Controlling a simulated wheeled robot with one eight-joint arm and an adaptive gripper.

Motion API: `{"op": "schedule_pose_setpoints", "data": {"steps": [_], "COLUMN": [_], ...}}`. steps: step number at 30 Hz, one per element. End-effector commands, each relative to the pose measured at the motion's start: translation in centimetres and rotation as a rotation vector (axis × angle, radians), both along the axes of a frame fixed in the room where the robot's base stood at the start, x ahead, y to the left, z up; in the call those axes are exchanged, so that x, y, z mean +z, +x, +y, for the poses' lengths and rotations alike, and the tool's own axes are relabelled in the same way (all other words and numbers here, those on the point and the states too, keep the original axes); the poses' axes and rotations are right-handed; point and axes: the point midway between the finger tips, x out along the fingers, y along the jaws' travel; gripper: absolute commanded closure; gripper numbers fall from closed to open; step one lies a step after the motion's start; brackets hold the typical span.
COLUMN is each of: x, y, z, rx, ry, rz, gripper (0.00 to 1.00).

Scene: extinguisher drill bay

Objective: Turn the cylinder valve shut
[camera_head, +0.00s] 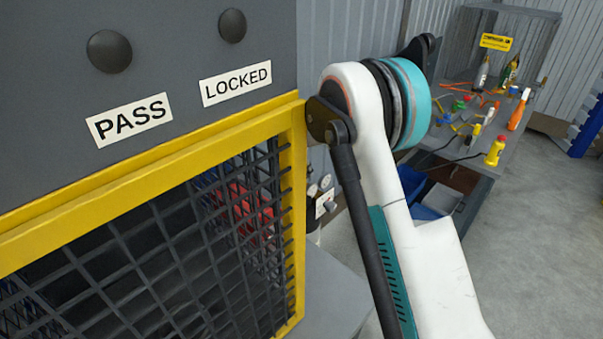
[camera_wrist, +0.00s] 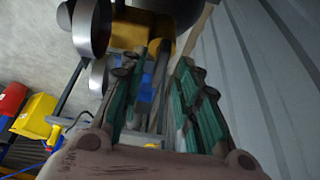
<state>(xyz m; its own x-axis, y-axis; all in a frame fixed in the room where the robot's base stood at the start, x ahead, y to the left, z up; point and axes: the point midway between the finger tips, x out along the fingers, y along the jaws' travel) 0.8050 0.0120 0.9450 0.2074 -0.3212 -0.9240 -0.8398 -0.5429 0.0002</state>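In the head view, what looks like the cylinder valve (camera_head: 326,204) with small round gauges shows in the narrow gap between the cage's right edge and my arm. It is small and partly covered, so its handle position cannot be told. My gripper is hidden in the head view. In the wrist view, my gripper (camera_wrist: 155,75) has its two green-padded fingers apart, with no object clearly held between them. A grey round metal part (camera_wrist: 91,28) and a yellow block (camera_wrist: 127,36) lie beyond the fingertips. I cannot tell whether either belongs to the valve.
A dark cage with a yellow frame (camera_head: 150,160) and PASS and LOCKED labels fills the left of the head view. A cluttered workbench (camera_head: 478,135) stands at the back right. Grey floor (camera_head: 545,230) is clear at the right. A corrugated wall (camera_wrist: 255,80) runs along the wrist view's right.

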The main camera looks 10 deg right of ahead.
Motion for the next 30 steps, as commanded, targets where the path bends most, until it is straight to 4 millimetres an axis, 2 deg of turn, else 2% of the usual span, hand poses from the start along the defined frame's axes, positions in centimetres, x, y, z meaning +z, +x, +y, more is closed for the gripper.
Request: {"op": "schedule_pose_setpoints", "data": {"steps": [9, 15, 21, 30], "x": [5.7, 8.7, 10.1, 10.3], "y": [-1.3, -2.0, -2.3, -2.3], "z": [2.0, 3.1, 3.6, 3.6], "rx": [0.001, 0.001, 0.0, 0.0], "ry": [0.0, 0.0, 0.0, 0.0], "rz": [0.0, 0.0, 0.0, 0.0], "gripper": [0.7, 0.7, 0.7, 0.7]}}
